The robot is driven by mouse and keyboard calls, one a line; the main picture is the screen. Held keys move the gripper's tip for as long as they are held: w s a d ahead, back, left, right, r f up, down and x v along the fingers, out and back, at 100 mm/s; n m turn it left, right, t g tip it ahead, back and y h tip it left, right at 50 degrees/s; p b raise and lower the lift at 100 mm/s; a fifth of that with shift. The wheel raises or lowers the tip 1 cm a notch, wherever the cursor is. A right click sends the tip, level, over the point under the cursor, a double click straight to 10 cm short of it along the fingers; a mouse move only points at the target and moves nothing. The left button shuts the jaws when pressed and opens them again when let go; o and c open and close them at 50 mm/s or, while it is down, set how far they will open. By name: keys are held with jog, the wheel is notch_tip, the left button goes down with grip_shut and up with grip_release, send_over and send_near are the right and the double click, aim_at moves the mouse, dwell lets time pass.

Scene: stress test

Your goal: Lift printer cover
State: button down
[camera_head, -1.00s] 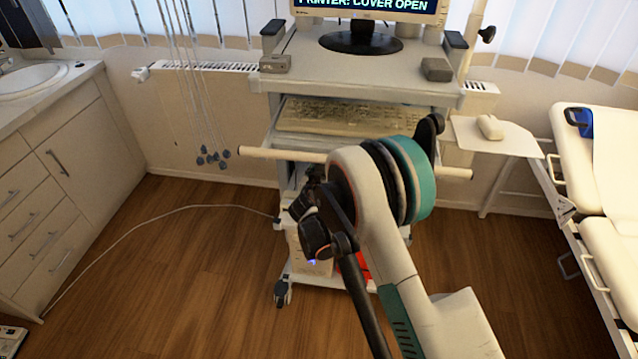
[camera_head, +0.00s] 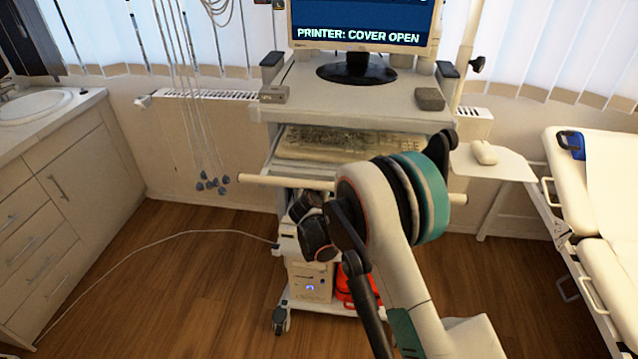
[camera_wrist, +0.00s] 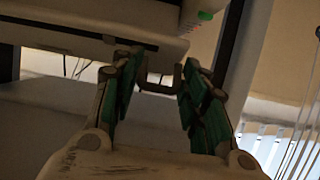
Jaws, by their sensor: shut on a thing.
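In the wrist view, my gripper (camera_wrist: 162,72) has its two green-padded fingers on either side of a small dark U-shaped handle (camera_wrist: 158,89), and is shut on it. The handle sits below a pale device housing (camera_wrist: 110,18) with a green light; I take this for the printer, but the cover's outline is unclear. In the head view, my own arm hides the gripper and the handle at the cart's shelves. The monitor (camera_head: 362,22) reads "PRINTER: COVER OPEN".
The cart (camera_head: 350,97) carries a keyboard (camera_head: 345,145) and has a white side bar. A mouse (camera_head: 484,152) lies on a side tray. A bed (camera_head: 570,185) is at right, cabinets (camera_head: 75,175) at left. A cable crosses the clear floor at left.

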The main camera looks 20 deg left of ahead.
jog(key=shift+w+d, duration=0.2)
jog(key=shift+w, duration=0.05)
jog(key=c, duration=1.3)
grip_release()
jog(key=shift+o, duration=0.7)
jog(key=shift+w+f, duration=0.25)
jog(key=shift+s, duration=0.15)
jog(key=shift+a, duration=0.1)
jog(key=s+d+r, duration=0.1)
jog(key=s+d, duration=0.1)
jog(key=s, duration=0.6)
jog(key=s+d+r, duration=0.1)
jog(key=s+d, duration=0.1)
jog(key=s, duration=0.6)
jog(key=shift+s, duration=0.1)
